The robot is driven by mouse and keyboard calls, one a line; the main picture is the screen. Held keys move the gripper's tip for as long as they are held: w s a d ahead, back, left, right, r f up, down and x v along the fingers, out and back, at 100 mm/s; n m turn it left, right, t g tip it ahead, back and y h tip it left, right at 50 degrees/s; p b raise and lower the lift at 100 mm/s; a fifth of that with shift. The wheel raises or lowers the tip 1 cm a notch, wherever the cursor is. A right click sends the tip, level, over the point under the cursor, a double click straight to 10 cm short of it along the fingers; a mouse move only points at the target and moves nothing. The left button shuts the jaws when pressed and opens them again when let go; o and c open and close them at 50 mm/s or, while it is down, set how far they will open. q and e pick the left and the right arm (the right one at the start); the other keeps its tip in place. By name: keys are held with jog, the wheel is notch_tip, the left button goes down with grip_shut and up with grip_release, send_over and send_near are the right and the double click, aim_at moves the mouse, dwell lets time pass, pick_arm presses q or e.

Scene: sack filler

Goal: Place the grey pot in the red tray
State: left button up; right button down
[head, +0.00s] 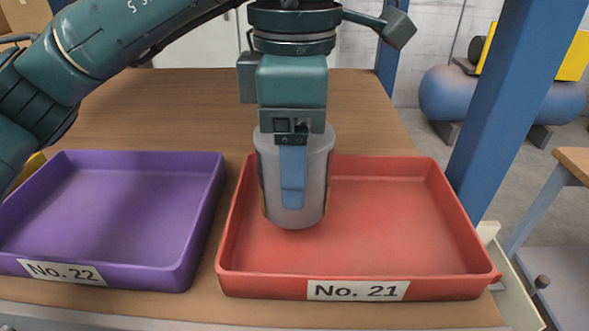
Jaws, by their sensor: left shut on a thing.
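The grey pot (316,190) is a plain upright cylinder in the head view. My left gripper (292,200) comes down from above and is shut on it, with a blue finger across its near side. The red tray (350,289), labelled No. 21, lies on the wooden table. The pot is over the left part of the tray's inside. I cannot tell whether its base touches the tray floor. The tray's middle and right side look empty. My right gripper is not in view.
An empty purple tray (100,268), labelled No. 22, lies to the left of the red one. The wooden table (180,105) is clear behind the trays. A blue post (515,105) rises just right of the red tray.

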pick_arm(q)
jog(key=shift+f, duration=1.65)
jog(key=o, duration=1)
jog(key=shift+r, duration=0.1)
notch_tip(320, 180, up, 12)
jog(key=shift+r+p, duration=0.2)
jog(key=shift+p, duration=0.25)
